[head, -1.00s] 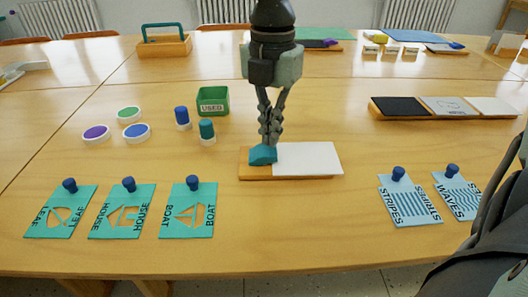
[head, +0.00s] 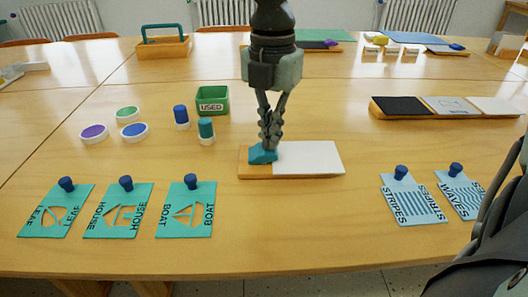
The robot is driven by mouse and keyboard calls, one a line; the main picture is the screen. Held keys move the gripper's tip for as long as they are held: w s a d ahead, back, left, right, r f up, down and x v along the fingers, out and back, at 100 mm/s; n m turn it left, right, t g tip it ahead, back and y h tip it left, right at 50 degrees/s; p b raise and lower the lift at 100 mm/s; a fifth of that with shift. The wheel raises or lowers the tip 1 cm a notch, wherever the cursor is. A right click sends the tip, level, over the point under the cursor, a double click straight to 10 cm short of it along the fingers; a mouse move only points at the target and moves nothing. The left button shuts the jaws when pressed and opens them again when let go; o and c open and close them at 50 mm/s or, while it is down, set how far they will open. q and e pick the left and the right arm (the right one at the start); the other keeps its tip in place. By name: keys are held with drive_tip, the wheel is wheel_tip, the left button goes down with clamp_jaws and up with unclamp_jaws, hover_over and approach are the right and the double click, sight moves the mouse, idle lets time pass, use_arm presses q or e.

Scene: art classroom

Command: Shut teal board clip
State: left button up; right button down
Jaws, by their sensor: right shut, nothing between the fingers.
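The teal board clip (head: 262,155) sits at the left end of a small wooden board (head: 256,169) with a white sheet (head: 309,158) on it. My right gripper (head: 268,147) comes down from the top of the head view, its fingers closed together and empty. Its fingertips are at the top of the clip and appear to touch it. I cannot tell for sure whether the clip is fully down on the sheet. My left gripper does not show.
Teal stencils (head: 120,212) with blue knobs lie front left; light blue ones (head: 412,200) lie front right. Ink pads (head: 134,131), two rollers (head: 181,117) and a green USED box (head: 212,100) stand left of the board. A tray (head: 446,115) lies right. Table around the board is clear.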

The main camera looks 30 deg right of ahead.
drive_tip(key=shift+f+b, duration=0.3)
drive_tip(key=shift+r+p, duration=1.35)
drive_tip(key=shift+r, duration=2.2)
